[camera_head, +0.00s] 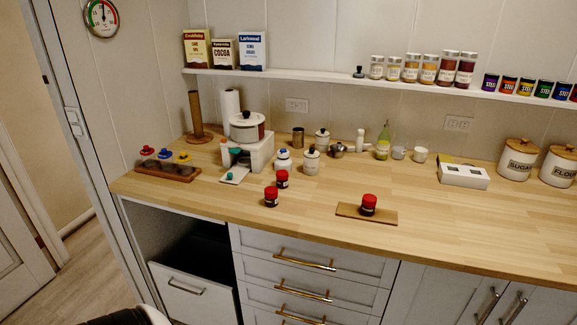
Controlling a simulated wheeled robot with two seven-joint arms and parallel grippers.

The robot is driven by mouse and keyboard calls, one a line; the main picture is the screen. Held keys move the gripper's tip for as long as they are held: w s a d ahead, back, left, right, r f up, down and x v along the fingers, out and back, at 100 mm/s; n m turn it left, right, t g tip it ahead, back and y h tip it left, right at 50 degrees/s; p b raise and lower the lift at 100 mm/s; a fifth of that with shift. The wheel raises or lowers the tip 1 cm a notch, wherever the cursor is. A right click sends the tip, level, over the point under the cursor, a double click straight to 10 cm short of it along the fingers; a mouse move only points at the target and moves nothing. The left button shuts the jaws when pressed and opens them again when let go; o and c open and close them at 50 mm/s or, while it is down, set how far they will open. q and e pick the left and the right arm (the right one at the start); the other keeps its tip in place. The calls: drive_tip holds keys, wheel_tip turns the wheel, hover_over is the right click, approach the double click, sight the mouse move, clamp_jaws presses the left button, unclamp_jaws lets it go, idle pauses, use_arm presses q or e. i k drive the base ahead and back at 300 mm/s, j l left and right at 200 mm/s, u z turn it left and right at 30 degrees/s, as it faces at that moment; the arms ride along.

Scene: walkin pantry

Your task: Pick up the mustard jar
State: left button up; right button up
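No label that reads mustard is legible, so I cannot tell which jar is the mustard jar. Three small dark jars with red lids are on the wooden counter. One red-lidded jar (271,197) is near the front, another red-lidded jar (282,179) is just behind it. A third red-lidded jar (369,204) stands on a small wooden board (347,211) to the right. Several labelled spice jars (411,68) with yellowish to dark red contents stand on the wall shelf. Neither of my grippers is in view.
White canisters (311,161), a white appliance with a pot (247,126), a white box (463,175) and sugar and flour canisters (517,160) stand farther back. The counter front around the red-lidded jars is mostly clear.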

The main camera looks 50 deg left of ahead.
sight(282, 182)
drive_tip(key=k+u, duration=0.15)
drive_tip(key=u, duration=1.35)
drive_tip(key=i+j+z, duration=0.15)
drive_tip(key=i+z, duration=0.35)
drive_tip(key=i+j+z, duration=0.3)
drive_tip(key=z, duration=0.15)
